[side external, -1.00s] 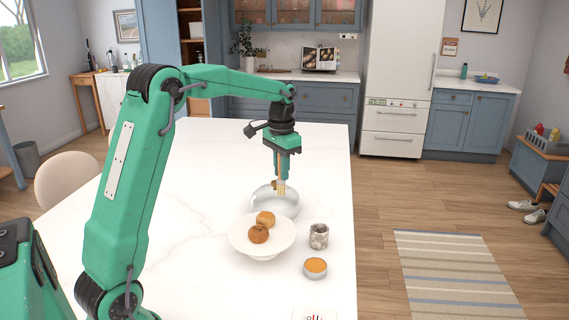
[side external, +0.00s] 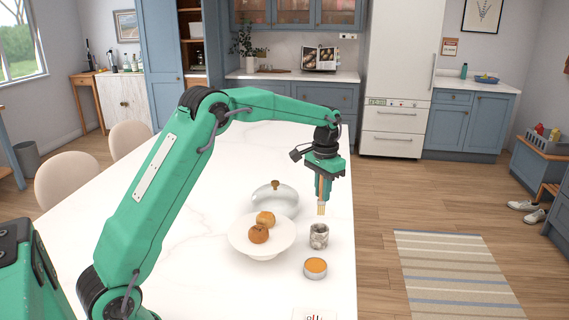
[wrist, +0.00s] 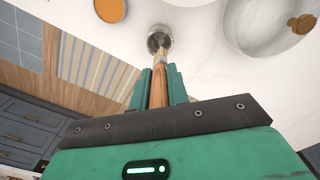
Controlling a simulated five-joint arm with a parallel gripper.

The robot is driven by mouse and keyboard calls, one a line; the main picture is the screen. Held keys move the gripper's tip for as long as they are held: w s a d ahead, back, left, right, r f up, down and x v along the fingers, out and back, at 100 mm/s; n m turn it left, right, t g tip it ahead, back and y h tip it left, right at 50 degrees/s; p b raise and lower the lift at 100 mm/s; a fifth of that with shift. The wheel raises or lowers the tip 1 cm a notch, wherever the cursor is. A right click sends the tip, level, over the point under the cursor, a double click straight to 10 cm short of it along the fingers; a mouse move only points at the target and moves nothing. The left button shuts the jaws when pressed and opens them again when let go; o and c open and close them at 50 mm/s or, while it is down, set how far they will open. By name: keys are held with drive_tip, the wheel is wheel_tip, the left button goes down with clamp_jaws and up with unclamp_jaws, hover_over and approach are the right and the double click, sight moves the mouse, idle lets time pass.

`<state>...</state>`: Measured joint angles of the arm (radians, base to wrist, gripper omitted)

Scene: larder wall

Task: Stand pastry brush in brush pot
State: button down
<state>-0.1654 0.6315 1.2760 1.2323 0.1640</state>
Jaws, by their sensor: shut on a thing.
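The pastry brush (side external: 321,208) hangs bristles down from my gripper (side external: 323,193), which is shut on its wooden handle. In the wrist view the brush handle (wrist: 158,90) runs between my fingers, bristles pointing toward the pot. The brush pot (side external: 319,236), a small grey marbled cup, stands upright on the white table. In the side view the bristle tip is a little above and behind the pot's rim. In the wrist view the pot (wrist: 159,38) shows its open mouth just beyond the bristles, partly overlapped by them. The brush appears to be outside the pot.
A white stand with buns (side external: 240,240) is left of the pot. A glass dome with a wooden knob (side external: 275,203) lies behind it. A round orange-filled tin (side external: 315,268) is in front of the pot. The table's right edge is close by.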

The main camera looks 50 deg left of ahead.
sight(321, 214)
drive_tip(key=shift+f, duration=4.6)
drive_tip(key=c, duration=1.3)
unclamp_jaws()
drive_tip(key=shift+r, duration=3.85)
drive_tip(key=shift+s+r, duration=0.1)
drive_tip(key=shift+r, duration=0.05)
